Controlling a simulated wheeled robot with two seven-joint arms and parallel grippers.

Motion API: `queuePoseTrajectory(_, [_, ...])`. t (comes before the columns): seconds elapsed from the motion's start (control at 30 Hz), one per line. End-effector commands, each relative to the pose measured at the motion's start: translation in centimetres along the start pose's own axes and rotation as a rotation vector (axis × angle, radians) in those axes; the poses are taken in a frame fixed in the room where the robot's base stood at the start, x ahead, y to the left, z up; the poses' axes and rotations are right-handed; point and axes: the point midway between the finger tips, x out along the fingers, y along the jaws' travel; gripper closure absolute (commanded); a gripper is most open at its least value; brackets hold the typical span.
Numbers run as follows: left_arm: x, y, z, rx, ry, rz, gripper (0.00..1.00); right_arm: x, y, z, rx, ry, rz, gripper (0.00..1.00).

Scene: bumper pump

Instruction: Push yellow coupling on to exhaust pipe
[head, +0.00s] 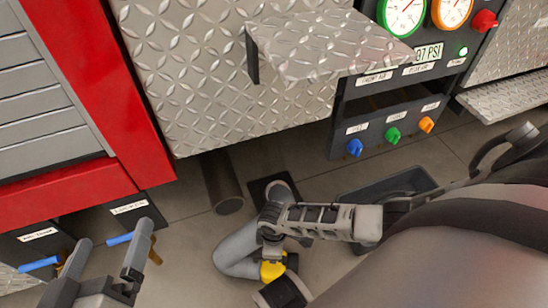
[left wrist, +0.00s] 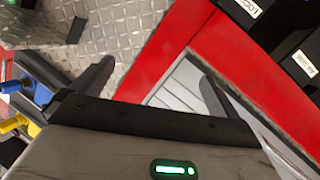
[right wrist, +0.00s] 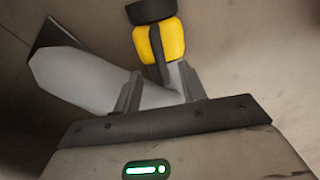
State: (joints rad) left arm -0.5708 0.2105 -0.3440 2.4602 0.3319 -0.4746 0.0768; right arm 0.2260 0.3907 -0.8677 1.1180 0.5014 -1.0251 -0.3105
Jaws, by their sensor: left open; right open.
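The yellow coupling (head: 272,270) is low in the head view, at the end of a grey hose (head: 238,248) near the floor. It shows with its black end ring at the top of the right wrist view (right wrist: 174,40). My right gripper (right wrist: 157,82) is open, its fingers close to the coupling and hose; contact cannot be told. Part of the hose is hidden behind my right arm in the head view. The dark exhaust pipe (head: 222,182) sticks out under the metal panel, apart from the coupling. My left gripper (head: 107,252) is open and empty at the lower left.
The red truck frame (head: 115,110) and diamond-plate panel (head: 225,70) stand behind the pipe. A metal shelf (head: 325,45) juts out above. A gauge panel (head: 395,100) with coloured knobs is at the right. A dark bin (head: 385,190) sits on the floor behind my right arm. Labelled boxes with blue handles (head: 40,264) are at the left.

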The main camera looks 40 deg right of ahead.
Motion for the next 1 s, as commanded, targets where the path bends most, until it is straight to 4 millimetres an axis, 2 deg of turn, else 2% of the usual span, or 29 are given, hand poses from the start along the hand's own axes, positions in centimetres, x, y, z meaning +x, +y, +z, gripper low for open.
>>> queuePoseTrajectory(0.37, [0.0, 0.1, -0.1, -0.012, 0.009, 0.008, 0.00, 0.4, 0.0, 0.0, 0.000, 0.000, 0.000, 0.58])
queuePoseTrajectory(0.5, [0.2, 0.1, 0.3, -0.045, 0.030, 0.029, 0.00, 2.1, 0.0, 0.1, 0.000, -0.002, -0.001, 0.58])
queuePoseTrajectory(0.63, [0.3, 0.7, -0.5, -0.096, 0.096, 0.080, 0.00, 4.4, 0.1, 0.1, 0.001, -0.001, 0.000, 0.58])
queuePoseTrajectory(0.8, [0.8, 0.6, -3.1, 0.047, 0.221, 0.093, 0.00, 5.5, 0.2, 0.1, 0.000, -0.001, 0.000, 0.58])
queuePoseTrajectory(1.0, [0.8, 0.7, -3.9, 0.079, 0.252, 0.095, 0.00, 5.5, 0.1, 0.1, 0.000, 0.000, 0.000, 0.58])
